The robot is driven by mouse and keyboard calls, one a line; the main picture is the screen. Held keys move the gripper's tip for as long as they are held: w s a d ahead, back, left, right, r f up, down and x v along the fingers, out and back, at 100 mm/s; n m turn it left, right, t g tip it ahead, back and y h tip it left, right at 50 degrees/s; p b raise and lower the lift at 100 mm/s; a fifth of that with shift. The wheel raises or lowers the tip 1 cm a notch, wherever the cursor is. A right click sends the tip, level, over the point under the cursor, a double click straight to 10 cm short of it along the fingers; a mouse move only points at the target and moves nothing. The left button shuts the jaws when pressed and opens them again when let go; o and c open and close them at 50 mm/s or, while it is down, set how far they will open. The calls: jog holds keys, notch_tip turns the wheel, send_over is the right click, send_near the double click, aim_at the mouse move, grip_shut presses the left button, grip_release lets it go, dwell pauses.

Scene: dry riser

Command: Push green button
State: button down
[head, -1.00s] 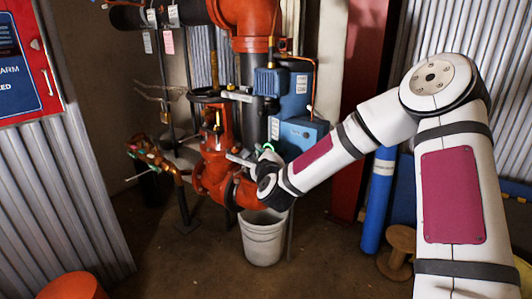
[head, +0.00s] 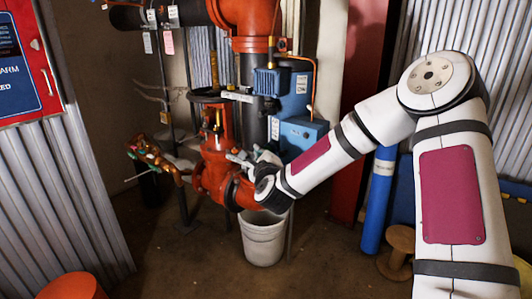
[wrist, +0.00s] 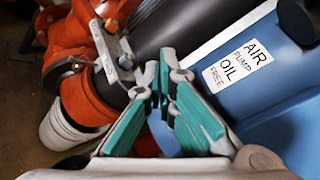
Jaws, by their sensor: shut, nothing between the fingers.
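I cannot make out a green button in either view. My gripper (head: 243,158) is in front of the red valve and pipe assembly (head: 213,170), left of the blue air pump unit (head: 300,133). In the wrist view my gripper (wrist: 162,68) shows teal finger pads that come together at the tips, with nothing between them. The blue pump (wrist: 255,75), labelled "AIR PUMP OIL FREE", is to the right of the fingers there. The red pipework (wrist: 80,85) is to their left.
A white bucket (head: 264,240) stands on the floor below the valve. A blue cylinder (head: 377,200) and a wooden spool (head: 397,246) are at the right. A red alarm sign (head: 25,60) is at the left. The front floor is largely clear.

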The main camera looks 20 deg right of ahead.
jog(key=shift+s+a, duration=0.55)
jog(key=shift+a, duration=0.25)
jog(key=shift+s+a, duration=0.6)
jog(key=shift+a, duration=0.2)
jog(key=shift+s+a, duration=0.55)
jog(key=shift+a, duration=0.25)
jog(key=s+a+n+g+y, duration=0.6)
jog(key=s+n, duration=0.4)
jog(key=n, duration=0.5)
jog(key=s+d+r+n+g+h, duration=0.1)
jog(key=s+d+r+n+g, duration=0.2)
jog(key=s, duration=1.1)
jog(key=s+d+n+g+h, duration=0.1)
jog(key=s+d+n+g, duration=0.4)
jog(key=s, duration=0.9)
jog(key=s+d+r+n+g+h, duration=0.15)
jog(key=s+n, duration=0.35)
jog(key=s, duration=0.8)
notch_tip(320, 180, up, 24)
jog(key=t+p, duration=0.2)
jog(key=p, duration=2)
jog(key=shift+a+r+t, duration=0.15)
jog(key=shift+a+t, duration=0.15)
jog(key=shift+t, duration=0.05)
jog(key=shift+w, duration=0.1)
